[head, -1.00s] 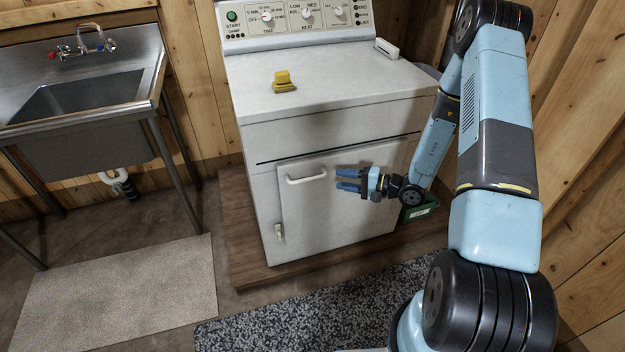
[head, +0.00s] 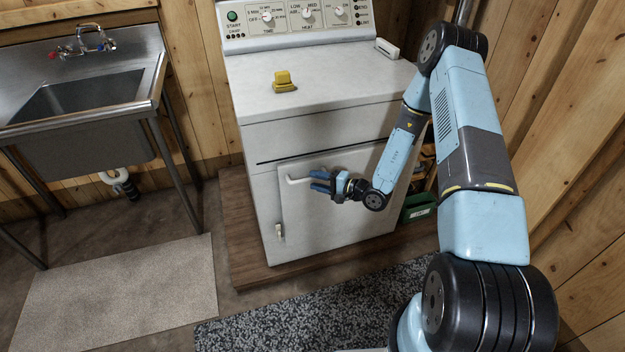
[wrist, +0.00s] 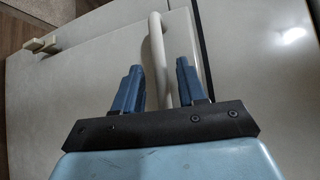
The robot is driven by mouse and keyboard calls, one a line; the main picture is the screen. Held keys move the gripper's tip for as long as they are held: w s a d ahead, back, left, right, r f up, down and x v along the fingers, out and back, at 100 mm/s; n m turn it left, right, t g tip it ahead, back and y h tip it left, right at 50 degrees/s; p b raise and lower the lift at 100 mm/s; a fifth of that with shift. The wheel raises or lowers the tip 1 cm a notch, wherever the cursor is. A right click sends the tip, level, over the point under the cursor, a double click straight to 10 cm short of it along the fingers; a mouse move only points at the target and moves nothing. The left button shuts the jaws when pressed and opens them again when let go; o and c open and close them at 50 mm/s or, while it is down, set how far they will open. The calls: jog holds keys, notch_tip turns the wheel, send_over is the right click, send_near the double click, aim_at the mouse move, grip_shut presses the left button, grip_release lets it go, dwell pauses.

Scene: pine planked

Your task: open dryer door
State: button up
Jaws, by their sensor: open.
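The white dryer (head: 330,110) stands ahead with its front door (head: 335,225) closed. The white bar handle (head: 297,180) is at the upper left of the door; its right end is hidden by my gripper. My gripper (head: 316,181) is open at the right end of the handle. In the wrist view the handle (wrist: 158,60) runs between the two blue fingers of my gripper (wrist: 157,80), with a gap to each finger. The door (wrist: 100,60) also shows there. A small latch (head: 279,231) sits at the door's lower left edge.
A yellow object (head: 284,82) and a white box (head: 387,48) lie on the dryer top. A steel sink (head: 80,100) stands left. A green box (head: 417,208) is right of the dryer. Floor with a beige mat (head: 120,290) and speckled rug (head: 300,310) lies in front.

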aim_at(309, 179)
jog(key=shift+x, duration=1.8)
grip_shut()
